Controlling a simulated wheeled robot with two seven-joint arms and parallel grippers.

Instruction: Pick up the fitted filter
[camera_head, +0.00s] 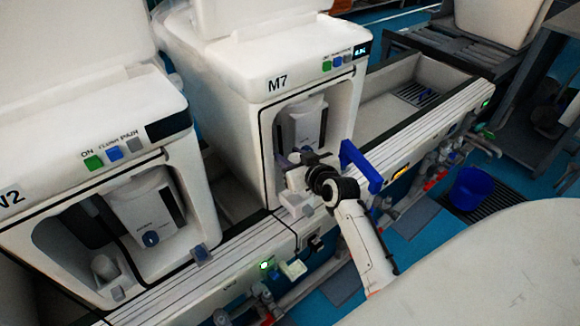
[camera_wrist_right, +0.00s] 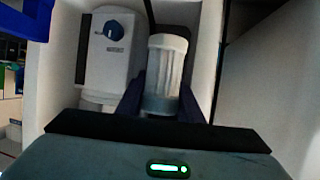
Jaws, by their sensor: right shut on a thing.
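The fitted filter (camera_wrist_right: 166,68) is a ribbed, whitish translucent cylinder with a greyer lower end, standing inside a machine's open bay in the right wrist view. My right gripper (camera_wrist_right: 160,103) has its dark fingers on both sides of the filter's lower part and is shut on it. In the head view my right gripper (camera_head: 298,172) reaches into the front opening of the machine marked M7 (camera_head: 262,58). The filter is hidden or too small to make out there. My left gripper is not in view.
Beside the filter is a white unit with a dark blue knob (camera_wrist_right: 113,30). A blue bracket (camera_head: 361,166) stands close to the right of my gripper. A second white machine (camera_head: 60,110) is at the left. A blue bucket (camera_head: 470,188) stands on the floor at right.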

